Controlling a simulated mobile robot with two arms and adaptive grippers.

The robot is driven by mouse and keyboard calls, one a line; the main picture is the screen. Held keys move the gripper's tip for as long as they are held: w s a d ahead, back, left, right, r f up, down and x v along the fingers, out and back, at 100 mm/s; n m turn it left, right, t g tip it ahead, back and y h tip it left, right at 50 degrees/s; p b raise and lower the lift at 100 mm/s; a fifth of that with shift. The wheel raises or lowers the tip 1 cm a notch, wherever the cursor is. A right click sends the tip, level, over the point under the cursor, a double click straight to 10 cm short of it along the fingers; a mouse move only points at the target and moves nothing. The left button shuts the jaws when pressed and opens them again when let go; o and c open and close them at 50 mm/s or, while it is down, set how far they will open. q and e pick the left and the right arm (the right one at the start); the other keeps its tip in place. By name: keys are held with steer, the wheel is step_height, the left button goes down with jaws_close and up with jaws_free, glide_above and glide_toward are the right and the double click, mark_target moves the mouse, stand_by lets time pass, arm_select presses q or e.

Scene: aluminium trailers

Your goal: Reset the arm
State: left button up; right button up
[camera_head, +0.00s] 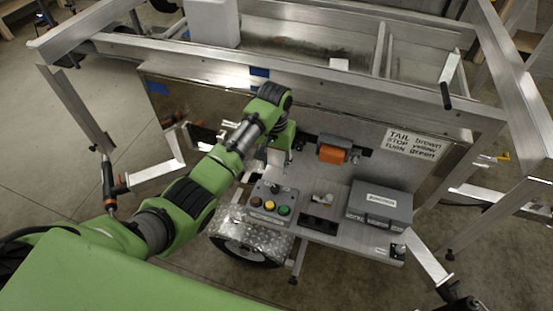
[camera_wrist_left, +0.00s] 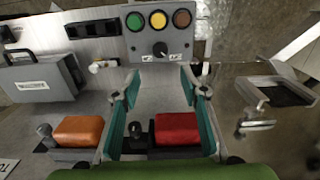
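My left arm reaches in from the left in the head view, and its gripper (camera_head: 281,160) points down in front of the trailer's end panel. In the left wrist view the two teal fingers of the gripper (camera_wrist_left: 160,85) stand wide apart with nothing between their tips. A red light (camera_wrist_left: 178,128) sits behind the fingertips, near the palm, and does not look gripped; my arm hides it in the head view. My right gripper is not in view.
An orange light (camera_head: 332,154) is on the trailer panel, right of my gripper. A grey case (camera_head: 381,204) and a small connector (camera_head: 323,199) sit on the metal shelf (camera_head: 345,238). Trailer rails surround the arm.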

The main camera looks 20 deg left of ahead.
arm_select(q)
steer(key=shift+s, duration=0.1)
steer(key=s+f+m+t, duration=0.1)
steer(key=s+f, duration=0.2)
steer(key=s, duration=0.5)
steer(key=s+f+t, duration=0.1)
steer(key=s+f, duration=0.3)
steer(key=s, duration=0.5)
steer(key=s+a+r+t, duration=0.1)
steer(key=s+a+r, duration=0.1)
steer(key=s+r, duration=0.35)
steer(key=s+a+r+t, duration=0.1)
steer(key=s+r, duration=0.1)
steer(key=s, duration=0.7)
step_height(320, 180, down, 30)
steer(key=s+m+g+b, duration=0.1)
steer(key=s+g+b, duration=0.1)
steer(key=b, duration=0.2)
steer(key=s+a+f+b, duration=0.1)
steer(key=s+f+b, duration=0.1)
steer(key=s+f, duration=0.6)
steer(key=s+a+f+g+b, duration=0.1)
steer(key=s+a+f+b, duration=0.1)
steer(key=s+f, duration=0.7)
step_height(320, 180, down, 3)
steer(key=shift+s+a+f, duration=0.15)
steer(key=shift+a+f, duration=0.05)
steer(key=shift+a, duration=0.05)
